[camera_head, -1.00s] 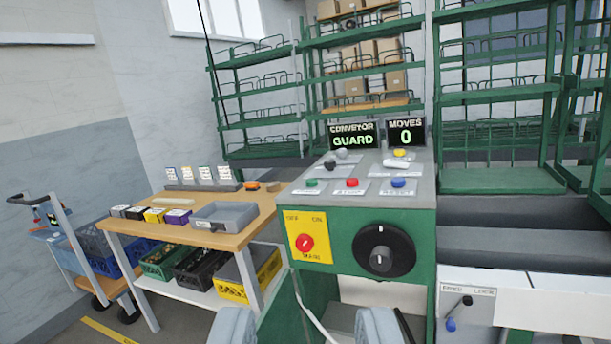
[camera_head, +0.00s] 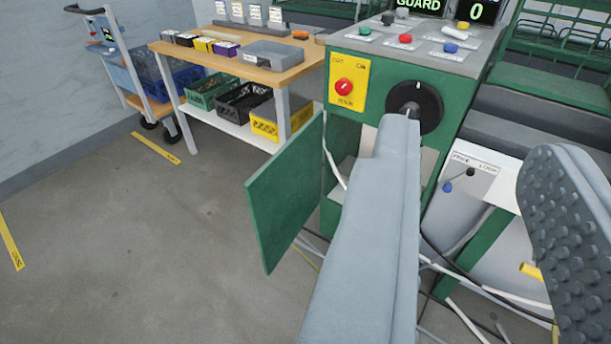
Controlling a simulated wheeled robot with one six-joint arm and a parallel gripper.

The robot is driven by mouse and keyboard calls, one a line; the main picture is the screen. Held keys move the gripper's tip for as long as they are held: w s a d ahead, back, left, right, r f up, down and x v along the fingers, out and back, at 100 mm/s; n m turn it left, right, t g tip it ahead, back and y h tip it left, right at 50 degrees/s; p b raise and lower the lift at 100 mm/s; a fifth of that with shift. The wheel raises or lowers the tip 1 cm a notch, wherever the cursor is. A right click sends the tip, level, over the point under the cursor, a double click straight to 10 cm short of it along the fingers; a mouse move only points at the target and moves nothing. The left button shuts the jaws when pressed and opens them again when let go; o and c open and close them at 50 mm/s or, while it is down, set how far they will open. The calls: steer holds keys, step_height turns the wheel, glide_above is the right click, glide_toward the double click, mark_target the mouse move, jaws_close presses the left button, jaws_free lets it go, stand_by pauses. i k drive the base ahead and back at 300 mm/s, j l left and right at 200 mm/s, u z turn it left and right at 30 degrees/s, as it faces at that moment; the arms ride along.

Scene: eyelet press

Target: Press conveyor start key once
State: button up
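The green key (camera_head: 364,31) sits on the sloped top of the control console (camera_head: 461,62), left of a red key (camera_head: 405,39) and a blue key (camera_head: 450,48). Their labels are too small to read. My gripper (camera_head: 480,140) is open and empty, its two grey fingers wide apart in front of the console. The left finger overlaps the lower edge of the black dial (camera_head: 415,100). The right finger shows its studded pad. Neither finger appears to be at the keys. The display (camera_head: 418,5) reads GUARD, its upper line cut off; the moves display (camera_head: 478,10) reads 0.
A red rotary switch on a yellow plate (camera_head: 348,84) is on the console front. A green door (camera_head: 286,195) stands open below. Cables (camera_head: 465,300) lie at lower right. A workbench (camera_head: 232,60) with crates and a trolley (camera_head: 125,60) stand left. The left floor is clear.

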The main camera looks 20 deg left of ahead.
mark_target(363, 29)
steer(key=i+j+z, duration=0.2)
steer(key=j, duration=0.5)
steer(key=j+z, duration=0.25)
steer(key=j, duration=0.45)
steer(key=k+j+z, duration=0.2)
steer(key=j, duration=0.55)
steer(key=j+z, duration=0.2)
steer(key=j, duration=0.55)
steer(key=k+j+z, duration=0.1)
steer(key=j+z, duration=0.15)
steer(key=j, duration=0.5)
